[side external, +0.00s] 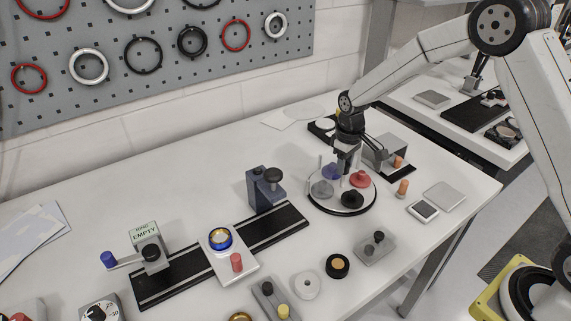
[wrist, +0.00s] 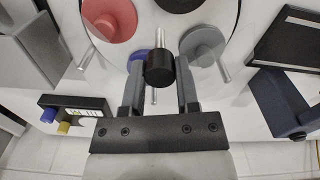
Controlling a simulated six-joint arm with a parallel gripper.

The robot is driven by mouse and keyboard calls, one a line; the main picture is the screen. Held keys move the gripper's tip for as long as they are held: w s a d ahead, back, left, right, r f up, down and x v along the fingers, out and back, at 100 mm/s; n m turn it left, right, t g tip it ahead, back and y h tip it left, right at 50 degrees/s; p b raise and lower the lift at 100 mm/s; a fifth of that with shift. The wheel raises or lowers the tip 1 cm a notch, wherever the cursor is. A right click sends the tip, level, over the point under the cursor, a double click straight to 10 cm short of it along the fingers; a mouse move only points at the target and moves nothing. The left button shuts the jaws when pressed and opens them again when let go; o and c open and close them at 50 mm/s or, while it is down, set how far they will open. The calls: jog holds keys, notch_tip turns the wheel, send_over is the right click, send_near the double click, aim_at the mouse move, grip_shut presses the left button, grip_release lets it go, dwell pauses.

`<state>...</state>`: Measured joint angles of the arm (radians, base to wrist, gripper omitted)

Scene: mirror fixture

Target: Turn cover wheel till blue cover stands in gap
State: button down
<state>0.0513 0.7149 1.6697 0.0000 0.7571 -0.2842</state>
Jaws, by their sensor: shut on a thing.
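The cover wheel (side external: 316,205) is a round pale disc with a dark rim, flat on the table. It carries a blue cover (side external: 331,171) at the back, a grey cover (side external: 322,189), a red cover (side external: 360,179) and a black cover (side external: 352,200). My gripper (side external: 347,152) is above the wheel, pointing down. In the wrist view its fingers (wrist: 159,88) are shut on a black knob (wrist: 159,68) on a metal post. The blue cover (wrist: 137,54) is mostly hidden behind the knob and fingers there. I cannot tell which place is the gap.
A dark rail (side external: 275,232) with a blue-grey block (side external: 260,190) and a white carriage (side external: 225,252) lies left of the wheel. A grey box (side external: 385,150) stands behind right.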

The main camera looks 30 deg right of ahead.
jog(key=shift+m, duration=10.5)
jog(key=shift+r+m, duration=0.1)
jog(key=shift+m, duration=5.9)
